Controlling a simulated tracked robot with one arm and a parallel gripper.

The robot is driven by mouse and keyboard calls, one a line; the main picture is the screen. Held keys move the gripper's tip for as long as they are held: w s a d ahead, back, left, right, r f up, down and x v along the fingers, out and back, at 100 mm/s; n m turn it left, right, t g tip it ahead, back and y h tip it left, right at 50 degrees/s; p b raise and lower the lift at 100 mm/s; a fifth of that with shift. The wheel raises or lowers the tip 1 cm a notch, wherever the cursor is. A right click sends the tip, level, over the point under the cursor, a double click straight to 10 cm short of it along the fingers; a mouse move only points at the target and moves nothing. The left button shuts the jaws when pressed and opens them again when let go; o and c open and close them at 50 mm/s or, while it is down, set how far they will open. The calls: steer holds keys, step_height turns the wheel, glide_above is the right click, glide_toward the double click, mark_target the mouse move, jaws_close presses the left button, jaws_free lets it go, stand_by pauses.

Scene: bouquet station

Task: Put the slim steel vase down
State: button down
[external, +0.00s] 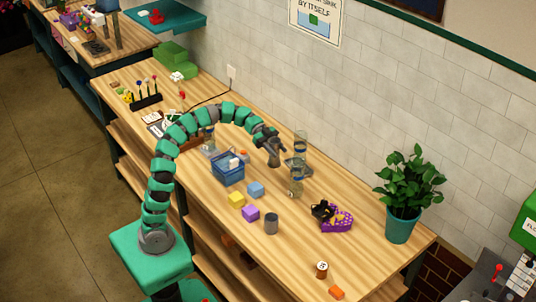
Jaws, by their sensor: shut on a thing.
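My gripper (272,148) is at the end of the arched green arm, above the middle of the table to the right of the blue basket. It is shut on a slim grey thing, which I take as the slim steel vase (275,160). The vase is small here and blends with the dark fingers, so its exact outline and tilt are hard to tell. It looks roughly upright, and I cannot tell how far its base is from the tabletop.
Clear glass vessels (296,187) stand just right of my gripper. A blue basket (228,172) is left. Yellow, purple and blue blocks (250,213) and a grey cup (271,224) lie nearer the front. A purple item (337,219) and potted plant (402,228) are right. Front-right wood is mostly clear.

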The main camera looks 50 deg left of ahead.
steer(key=s+d+r+m+g+y+b, duration=0.1)
steer(key=s+d+r+m+g+b, duration=0.1)
steer(key=s+d+r+m+g, duration=0.3)
step_height(320, 180, down, 24)
steer(key=a+g, duration=0.1)
steer(key=shift+s+a+p, duration=0.15)
steer(key=shift+s+p, duration=0.25)
stand_by(1.2)
steer(key=shift+f+b, duration=0.6)
steer(key=shift+b, duration=0.05)
stand_by(0.4)
steer(key=c, duration=0.7)
jaws_free()
steer(key=shift+c, duration=0.2)
steer(key=shift+a, duration=0.1)
